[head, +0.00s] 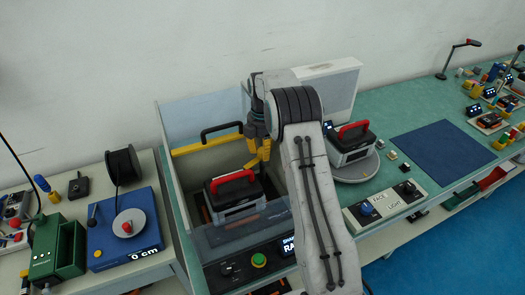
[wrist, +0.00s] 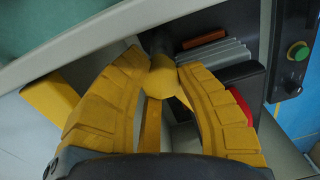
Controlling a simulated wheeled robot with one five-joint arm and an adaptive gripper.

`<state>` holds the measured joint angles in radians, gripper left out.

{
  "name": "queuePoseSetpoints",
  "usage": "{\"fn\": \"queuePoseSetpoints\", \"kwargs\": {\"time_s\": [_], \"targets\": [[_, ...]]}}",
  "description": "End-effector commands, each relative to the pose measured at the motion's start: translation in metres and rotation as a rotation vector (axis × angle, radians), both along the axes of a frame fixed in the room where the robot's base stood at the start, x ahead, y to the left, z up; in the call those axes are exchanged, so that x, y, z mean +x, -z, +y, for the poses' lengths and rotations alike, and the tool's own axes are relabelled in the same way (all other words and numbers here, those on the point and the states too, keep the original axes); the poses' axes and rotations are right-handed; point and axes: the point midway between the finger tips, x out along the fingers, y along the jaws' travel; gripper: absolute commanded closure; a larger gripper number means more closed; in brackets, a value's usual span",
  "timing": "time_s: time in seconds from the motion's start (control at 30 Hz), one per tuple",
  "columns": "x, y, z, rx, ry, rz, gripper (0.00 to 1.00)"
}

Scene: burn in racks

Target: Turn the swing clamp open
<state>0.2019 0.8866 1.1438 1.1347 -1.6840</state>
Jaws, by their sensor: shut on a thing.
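My gripper (head: 258,158) reaches down into the open bay of the test rack, just behind and right of the cased unit with the red handle (head: 232,177). In the wrist view my yellow fingers (wrist: 160,78) are closed around a rounded yellow knob (wrist: 162,76). The knob sits at the end of a dark shaft and looks like the grip of the swing clamp. My arm and fingers hide the clamp in the head view. The clamp's pivot and how far it is turned cannot be told. In the wrist view the unit's grey ribbed side (wrist: 215,52) is close to the right finger.
A yellow bar with a black handle (head: 207,143) spans the back of the bay. The rack's front panel has a green button (head: 259,260). A second red-handled unit (head: 350,145) stands on a round plate to the right. A blue mat (head: 442,148) lies clear further right.

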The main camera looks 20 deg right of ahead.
Motion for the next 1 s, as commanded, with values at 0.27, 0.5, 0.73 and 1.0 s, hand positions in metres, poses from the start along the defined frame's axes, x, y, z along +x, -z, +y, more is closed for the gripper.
{"fn": "queuePoseSetpoints", "kwargs": {"time_s": [0.27,0.5,0.73,1.0], "targets": [[-0.0012,0.0025,0.0007,0.006,-0.201,0.003,1.0],[-0.0016,0.0032,0.0009,0.007,-0.245,0.005,1.0],[-0.0018,0.0035,0.0009,0.008,-0.243,0.006,0.62],[-0.0009,0.0018,0.0006,0.007,-0.241,0.002,0.41]]}}
